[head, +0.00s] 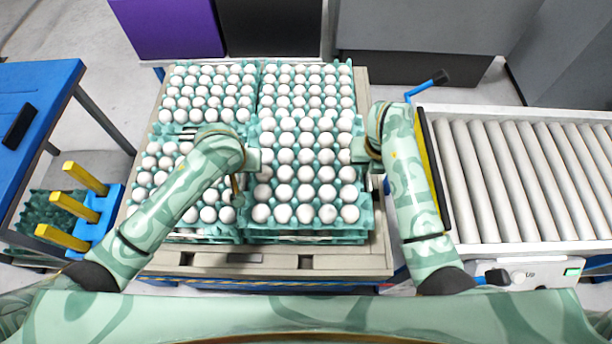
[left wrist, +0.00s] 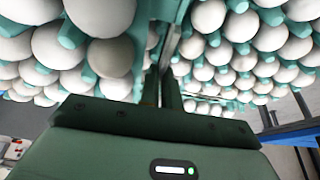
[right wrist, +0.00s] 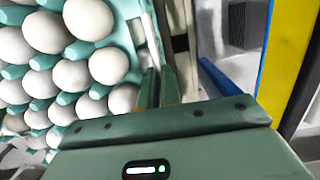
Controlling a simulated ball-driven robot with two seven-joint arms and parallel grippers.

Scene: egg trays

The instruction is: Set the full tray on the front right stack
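The full tray (head: 246,208) is teal and filled with white eggs. In the head view it is over the front right stack (head: 300,240) on the pallet, roughly level. Whether it touches the stack below cannot be told. My left gripper (head: 252,161) is at its left edge and my right gripper (head: 360,150) at its right edge. In the left wrist view the left fingers (left wrist: 168,92) are close together on the tray's edge. In the right wrist view the right fingers (right wrist: 158,88) are close together on the teal rim. The tray hides most of the stack beneath.
Other egg stacks stand close by: front left (head: 205,232), back left (head: 208,90) and back right (head: 300,88). The wooden pallet (head: 210,263) carries them. A roller conveyor (head: 530,170) stands right, with a yellow rail (head: 433,165). A blue table (head: 35,100) and yellow pegs (head: 80,207) are left.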

